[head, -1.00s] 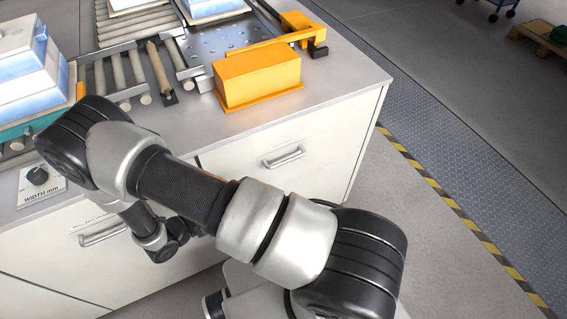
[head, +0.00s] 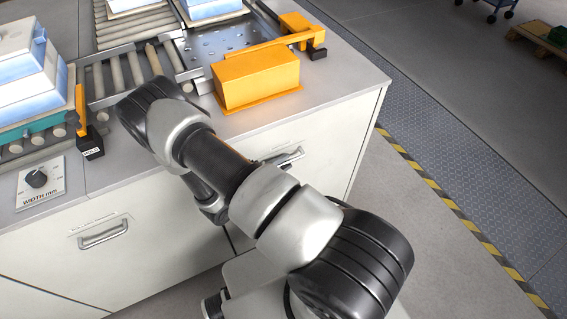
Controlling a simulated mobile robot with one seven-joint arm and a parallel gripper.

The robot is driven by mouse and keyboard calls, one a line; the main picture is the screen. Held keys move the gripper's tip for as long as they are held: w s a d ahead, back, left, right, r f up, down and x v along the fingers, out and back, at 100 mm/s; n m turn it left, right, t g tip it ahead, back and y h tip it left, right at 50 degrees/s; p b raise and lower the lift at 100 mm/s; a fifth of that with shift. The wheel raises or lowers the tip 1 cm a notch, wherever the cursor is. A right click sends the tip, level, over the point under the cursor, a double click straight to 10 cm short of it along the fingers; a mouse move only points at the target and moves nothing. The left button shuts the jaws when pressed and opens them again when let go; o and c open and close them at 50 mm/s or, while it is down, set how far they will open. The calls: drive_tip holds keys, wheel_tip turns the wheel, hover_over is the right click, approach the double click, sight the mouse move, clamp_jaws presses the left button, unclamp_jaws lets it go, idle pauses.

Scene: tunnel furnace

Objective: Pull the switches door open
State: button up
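Two white cabinet doors with bar handles show under the worktop. The left door (head: 60,262) is shut, with its handle (head: 103,234) clear and a small label above it. The labels are too small to read, so I cannot tell which door is the switches door. My arm crosses in front of the right door. My gripper is mostly hidden behind my arm; the dark bit at the right handle may be its fingertips, but its opening does not show.
On the worktop stand an orange box (head: 257,80), a roller conveyor (head: 125,77), stacked blue-white blocks (head: 30,75) and a width knob panel (head: 40,182). Open floor lies right of the cabinet, with a yellow-black stripe (head: 440,195).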

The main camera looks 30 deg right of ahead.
drive_tip(key=shift+w+d, duration=0.15)
drive_tip(key=shift+d, duration=0.15)
clamp_jaws()
